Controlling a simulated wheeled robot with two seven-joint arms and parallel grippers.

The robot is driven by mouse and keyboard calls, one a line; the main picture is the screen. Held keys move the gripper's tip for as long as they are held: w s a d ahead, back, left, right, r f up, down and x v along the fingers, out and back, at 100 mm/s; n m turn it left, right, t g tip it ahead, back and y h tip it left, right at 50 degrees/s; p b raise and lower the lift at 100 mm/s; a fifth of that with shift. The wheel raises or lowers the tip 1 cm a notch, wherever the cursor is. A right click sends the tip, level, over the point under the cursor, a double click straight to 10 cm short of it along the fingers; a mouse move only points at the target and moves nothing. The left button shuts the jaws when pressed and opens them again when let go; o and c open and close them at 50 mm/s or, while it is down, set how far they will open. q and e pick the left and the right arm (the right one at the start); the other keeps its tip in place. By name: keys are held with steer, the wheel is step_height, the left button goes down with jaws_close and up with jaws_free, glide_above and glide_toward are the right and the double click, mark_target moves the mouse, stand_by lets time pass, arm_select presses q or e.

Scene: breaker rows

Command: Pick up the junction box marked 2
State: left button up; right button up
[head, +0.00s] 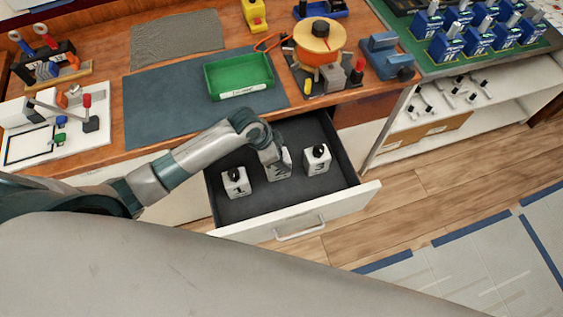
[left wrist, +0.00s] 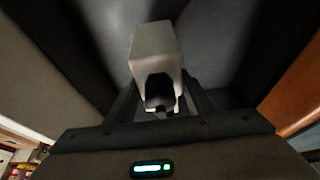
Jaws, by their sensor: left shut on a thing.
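The junction box marked 2 (head: 278,168) is a white block in the open drawer (head: 330,197), between the boxes marked 1 (head: 236,183) and 3 (head: 316,160). My left gripper (head: 271,153) reaches down into the drawer from above and is shut on this middle box, covering its top. In the left wrist view a white box (left wrist: 155,48) with a dark knob sits between the fingers (left wrist: 158,100). I cannot tell whether the box touches the drawer floor. My right gripper is not in view.
The drawer's front panel with its handle (head: 300,229) sticks out over the wooden floor. On the bench above are a green tray (head: 239,76), an orange reel (head: 319,45) and a blue mat (head: 165,110). A shelf unit with blue breakers (head: 445,45) stands at right.

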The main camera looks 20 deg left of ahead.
arm_select(q)
steer(key=shift+r+b, duration=0.4)
steer(key=shift+r, duration=2.05)
